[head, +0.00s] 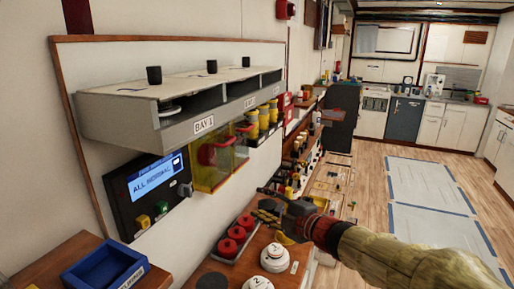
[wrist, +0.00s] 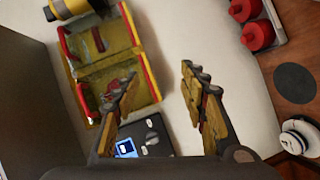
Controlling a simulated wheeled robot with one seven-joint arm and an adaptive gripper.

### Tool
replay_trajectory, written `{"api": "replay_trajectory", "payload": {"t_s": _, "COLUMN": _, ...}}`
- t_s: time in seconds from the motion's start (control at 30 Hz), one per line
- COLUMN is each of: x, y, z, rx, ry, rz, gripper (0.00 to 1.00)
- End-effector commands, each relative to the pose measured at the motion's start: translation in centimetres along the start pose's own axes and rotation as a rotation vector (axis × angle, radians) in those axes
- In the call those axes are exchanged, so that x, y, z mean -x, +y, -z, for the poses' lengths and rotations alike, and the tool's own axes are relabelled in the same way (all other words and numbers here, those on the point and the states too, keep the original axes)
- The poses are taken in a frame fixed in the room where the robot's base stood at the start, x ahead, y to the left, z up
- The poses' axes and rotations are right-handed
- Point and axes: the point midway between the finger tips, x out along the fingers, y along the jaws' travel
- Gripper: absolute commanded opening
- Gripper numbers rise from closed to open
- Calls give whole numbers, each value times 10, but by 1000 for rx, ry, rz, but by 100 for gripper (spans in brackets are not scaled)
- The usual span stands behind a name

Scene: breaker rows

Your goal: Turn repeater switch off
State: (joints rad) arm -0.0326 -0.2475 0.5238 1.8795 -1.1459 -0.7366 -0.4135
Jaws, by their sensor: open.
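A black panel (head: 150,194) with a lit screen reading "ALL NORMAL" is mounted on the wall at left in the head view. It has a grey knob or switch (head: 185,189) at its right, and green and yellow buttons below. I see no readable label naming the repeater switch. Part of the panel (wrist: 153,136) shows low in the wrist view, partly hidden behind my left finger and the gripper body. My gripper (head: 268,205) is to the right of the panel, apart from it. Its fingers (wrist: 159,78) are open, with nothing between them.
Yellow transparent covers with red edges (head: 212,165) are on the wall between the panel and my gripper. A grey shelf labelled BAY 1 (head: 180,110) juts out above. Red round parts (head: 236,237), white detectors (head: 275,258) and a blue tray (head: 105,275) sit on the bench below.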

Motion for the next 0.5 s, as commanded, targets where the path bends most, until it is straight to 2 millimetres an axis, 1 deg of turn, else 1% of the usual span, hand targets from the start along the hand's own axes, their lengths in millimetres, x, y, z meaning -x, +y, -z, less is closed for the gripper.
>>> {"api": "replay_trajectory", "payload": {"t_s": 0.03, "x": 7, "y": -3, "z": -23, "rx": -73, "ry": -104, "rz": 6, "gripper": 43}}
{"api": "replay_trajectory", "payload": {"t_s": 0.07, "x": 13, "y": -6, "z": -38, "rx": -121, "ry": -168, "rz": 10, "gripper": 43}}
{"api": "replay_trajectory", "payload": {"t_s": 0.1, "x": 23, "y": -10, "z": -55, "rx": -185, "ry": -253, "rz": 13, "gripper": 43}}
{"api": "replay_trajectory", "payload": {"t_s": 0.17, "x": 42, "y": -18, "z": -79, "rx": -286, "ry": -377, "rz": 17, "gripper": 43}}
{"api": "replay_trajectory", "payload": {"t_s": 0.2, "x": 58, "y": -24, "z": -92, "rx": -354, "ry": -459, "rz": 20, "gripper": 43}}
{"api": "replay_trajectory", "payload": {"t_s": 0.23, "x": 70, "y": -30, "z": -101, "rx": -408, "ry": -519, "rz": 20, "gripper": 43}}
{"api": "replay_trajectory", "payload": {"t_s": 0.27, "x": 84, "y": -36, "z": -109, "rx": -462, "ry": -578, "rz": 22, "gripper": 43}}
{"api": "replay_trajectory", "payload": {"t_s": 0.3, "x": 103, "y": -44, "z": -116, "rx": -534, "ry": -655, "rz": 24, "gripper": 43}}
{"api": "replay_trajectory", "payload": {"t_s": 0.37, "x": 133, "y": -59, "z": -124, "rx": -649, "ry": -766, "rz": 27, "gripper": 43}}
{"api": "replay_trajectory", "payload": {"t_s": 0.4, "x": 155, "y": -70, "z": -125, "rx": -726, "ry": -837, "rz": 31, "gripper": 43}}
{"api": "replay_trajectory", "payload": {"t_s": 0.43, "x": 171, "y": -80, "z": -124, "rx": -786, "ry": -889, "rz": 35, "gripper": 43}}
{"api": "replay_trajectory", "payload": {"t_s": 0.47, "x": 187, "y": -88, "z": -122, "rx": -846, "ry": -939, "rz": 39, "gripper": 43}}
{"api": "replay_trajectory", "payload": {"t_s": 0.5, "x": 209, "y": -101, "z": -116, "rx": -928, "ry": -1002, "rz": 46, "gripper": 43}}
